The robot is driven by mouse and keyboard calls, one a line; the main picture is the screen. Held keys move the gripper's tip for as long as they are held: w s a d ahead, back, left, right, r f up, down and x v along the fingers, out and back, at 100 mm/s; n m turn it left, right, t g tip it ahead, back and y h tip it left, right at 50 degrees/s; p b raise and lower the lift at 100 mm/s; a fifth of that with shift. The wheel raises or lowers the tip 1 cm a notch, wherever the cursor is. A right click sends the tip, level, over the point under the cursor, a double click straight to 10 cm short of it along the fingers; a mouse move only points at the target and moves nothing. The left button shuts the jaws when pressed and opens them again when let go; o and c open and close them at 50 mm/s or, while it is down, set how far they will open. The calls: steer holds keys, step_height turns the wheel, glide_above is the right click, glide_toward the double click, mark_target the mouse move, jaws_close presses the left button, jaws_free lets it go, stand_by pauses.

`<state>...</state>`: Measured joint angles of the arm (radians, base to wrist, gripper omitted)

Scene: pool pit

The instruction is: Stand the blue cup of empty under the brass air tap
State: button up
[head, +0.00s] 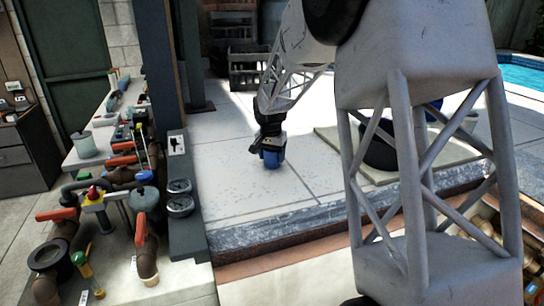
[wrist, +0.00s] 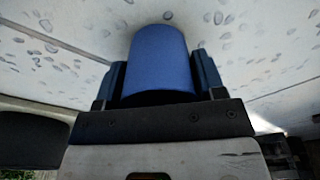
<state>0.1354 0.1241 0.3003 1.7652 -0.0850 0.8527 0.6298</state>
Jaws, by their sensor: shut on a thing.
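The blue cup (head: 271,159) is in my gripper (head: 268,150), low over the pale stone paving in the head view. In the wrist view the blue cup (wrist: 159,58) sits between the two dark blue fingers of my gripper (wrist: 160,75), which are shut on it. I cannot tell whether the cup touches the paving. A fitting with a yellow body and red top (head: 94,193) stands among the pipework at left; I cannot tell whether it is the brass air tap.
Pipes with red handles (head: 57,214), a grey-green canister (head: 146,200) and two gauges (head: 180,196) crowd the left side. A stone coping edge (head: 290,222) runs in front of the paving. A dark round thing (head: 380,150) is partly hidden by my arm. The paving around the cup is clear.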

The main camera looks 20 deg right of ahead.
mark_target(271, 167)
steer(key=shift+f, duration=0.3)
steer(key=o, duration=0.9)
steer(key=shift+r, duration=0.2)
step_height(271, 167, up, 12)
steer(key=s+a, duration=0.1)
steer(key=shift+s, duration=0.2)
stand_by(0.8)
steer(key=s+a+r+n, duration=0.1)
steer(key=s+a, duration=0.1)
steer(key=s, duration=0.6)
steer(key=s+a+r+n+t, duration=0.1)
steer(key=s+a+n, duration=0.15)
steer(key=s, duration=0.55)
steer(key=s+a+r+n, duration=0.1)
steer(key=s+a+r, duration=0.1)
steer(key=s, duration=0.7)
steer(key=s+a+f+n, duration=0.1)
steer(key=s+a+f, duration=0.1)
steer(key=s, duration=0.8)
steer(key=s+a+f+n, duration=0.1)
steer(key=s+f, duration=0.3)
steer(key=s, duration=0.7)
steer(key=shift+s+a+f+n+t+y, duration=0.15)
steer(key=shift+a+f+n+t+y, duration=0.2)
steer(key=shift+n, duration=0.4)
